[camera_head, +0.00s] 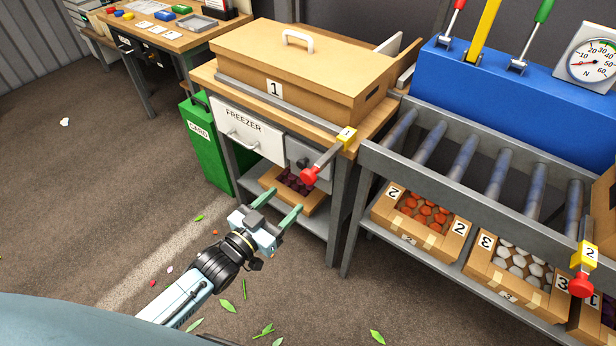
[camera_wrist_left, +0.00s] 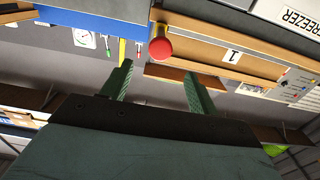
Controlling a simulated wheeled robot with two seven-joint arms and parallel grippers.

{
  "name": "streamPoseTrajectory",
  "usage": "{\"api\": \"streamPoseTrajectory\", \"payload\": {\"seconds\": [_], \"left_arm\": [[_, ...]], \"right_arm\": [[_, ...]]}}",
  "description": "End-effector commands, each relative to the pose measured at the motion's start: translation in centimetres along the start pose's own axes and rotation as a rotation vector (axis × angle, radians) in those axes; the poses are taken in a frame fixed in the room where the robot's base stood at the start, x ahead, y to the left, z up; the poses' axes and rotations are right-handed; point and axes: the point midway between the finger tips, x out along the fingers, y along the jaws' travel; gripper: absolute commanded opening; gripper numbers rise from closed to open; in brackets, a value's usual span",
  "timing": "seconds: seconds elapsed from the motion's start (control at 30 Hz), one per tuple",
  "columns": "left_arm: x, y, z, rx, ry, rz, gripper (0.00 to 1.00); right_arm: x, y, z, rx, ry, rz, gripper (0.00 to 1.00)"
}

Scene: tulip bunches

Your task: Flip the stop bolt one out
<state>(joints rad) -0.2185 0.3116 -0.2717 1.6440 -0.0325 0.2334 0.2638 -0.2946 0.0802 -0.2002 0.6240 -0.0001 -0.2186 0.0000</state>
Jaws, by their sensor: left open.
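Stop bolt one is a grey lever with a red round knob (camera_head: 309,175) and a yellow tag marked 1 (camera_head: 346,138). It sits at the right end of the freezer bench, with the knob sticking out toward the front left. My left gripper (camera_head: 283,200) is open and empty, a little below and left of the knob. In the left wrist view the red knob (camera_wrist_left: 160,48) shows just beyond the gap between the green fingers (camera_wrist_left: 158,69), apart from them. My right gripper is not in view.
A box marked 1 (camera_head: 300,70) stands on the bench above the white freezer drawer (camera_head: 246,129). A crate of dark items (camera_head: 270,185) is on the shelf below. At right is a roller rack (camera_head: 455,192) with a second red-knobbed bolt (camera_head: 582,285).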

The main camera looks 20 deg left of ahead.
Motion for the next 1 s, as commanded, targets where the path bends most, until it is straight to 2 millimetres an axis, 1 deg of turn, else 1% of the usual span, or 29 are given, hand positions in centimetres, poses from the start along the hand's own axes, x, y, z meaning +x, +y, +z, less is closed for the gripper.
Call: {"api": "streamPoseTrajectory", "payload": {"seconds": [0.03, 0.1, 0.3, 0.4, 0.5, 0.67, 0.93, 1.0], "left_arm": [[1.2, 0.0, 0.0, 0.0, 0.003, -0.001, 0.6], [2.8, 0.0, -0.1, 0.0, 0.003, -0.001, 0.6], [6.8, -0.1, 0.1, 0.0, 0.0, -0.002, 0.6], [8.4, 0.0, 0.1, 0.0, -0.001, -0.001, 0.6], [9.4, 0.0, 0.2, 0.0, -0.002, -0.002, 0.6], [10.2, -0.1, 0.1, 0.0, -0.003, -0.002, 0.6], [10.3, 0.0, 0.1, 0.0, -0.003, -0.002, 0.6], [10.3, 0.0, 0.1, 0.0, -0.003, -0.002, 0.51]], "right_arm": [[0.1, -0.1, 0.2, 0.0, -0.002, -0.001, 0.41], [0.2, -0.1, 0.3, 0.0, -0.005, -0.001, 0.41], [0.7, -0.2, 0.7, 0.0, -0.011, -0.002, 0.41], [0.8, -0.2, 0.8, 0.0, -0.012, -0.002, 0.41], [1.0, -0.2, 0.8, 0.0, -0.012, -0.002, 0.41], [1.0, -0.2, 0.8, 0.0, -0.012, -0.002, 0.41], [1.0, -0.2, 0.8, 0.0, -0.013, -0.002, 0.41], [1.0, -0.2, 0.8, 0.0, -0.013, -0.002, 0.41]]}}
